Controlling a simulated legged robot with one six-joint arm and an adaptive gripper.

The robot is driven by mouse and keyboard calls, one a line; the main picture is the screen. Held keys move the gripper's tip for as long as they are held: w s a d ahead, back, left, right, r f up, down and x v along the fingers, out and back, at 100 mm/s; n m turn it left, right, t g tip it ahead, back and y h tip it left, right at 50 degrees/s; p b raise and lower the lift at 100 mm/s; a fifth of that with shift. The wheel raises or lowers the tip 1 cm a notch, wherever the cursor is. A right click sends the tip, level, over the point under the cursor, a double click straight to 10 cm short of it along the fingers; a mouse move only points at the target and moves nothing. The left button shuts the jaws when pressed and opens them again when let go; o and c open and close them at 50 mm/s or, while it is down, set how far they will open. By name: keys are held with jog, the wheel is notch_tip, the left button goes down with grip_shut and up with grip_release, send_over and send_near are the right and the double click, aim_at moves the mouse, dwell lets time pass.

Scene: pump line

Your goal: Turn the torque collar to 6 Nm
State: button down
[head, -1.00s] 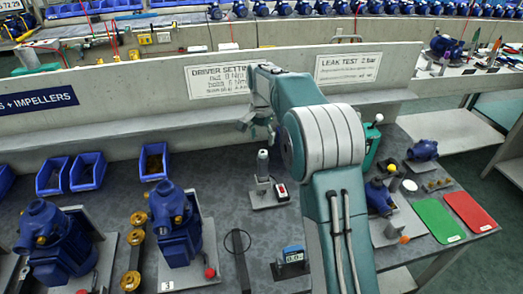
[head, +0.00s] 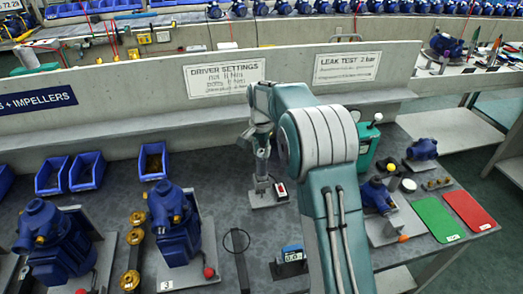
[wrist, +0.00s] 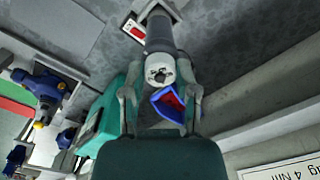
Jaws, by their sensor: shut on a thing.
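The driver (head: 262,168) stands upright on a small grey base plate in the middle of the bench. My gripper (head: 257,142) is at its top and hides the upper part in the head view. In the wrist view the dark driver body (wrist: 159,35) ends in a pale round collar (wrist: 160,70). The fingers of my gripper (wrist: 161,88) are on either side of this collar and closed on it. The collar's scale is too small to read.
A driver settings sign (head: 224,80) is on the wall behind; its small lines are blurred. A small blue display unit (head: 291,256) stands in front. A red switch box (head: 280,190) is beside the driver. A teal machine (head: 367,145) stands to the right, blue bins (head: 87,172) to the left.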

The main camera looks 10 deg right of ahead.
jog(key=shift+f+n, duration=0.1)
jog(key=shift+n, duration=0.2)
jog(key=n, duration=0.5)
jog(key=shift+s+f+n, duration=0.1)
jog(key=shift+n, duration=0.2)
jog(key=n, duration=0.5)
jog(key=shift+n, duration=0.4)
jog(key=shift+c, duration=1.8)
grip_release()
jog(key=shift+f, duration=0.1)
jog(key=shift+r, duration=0.2)
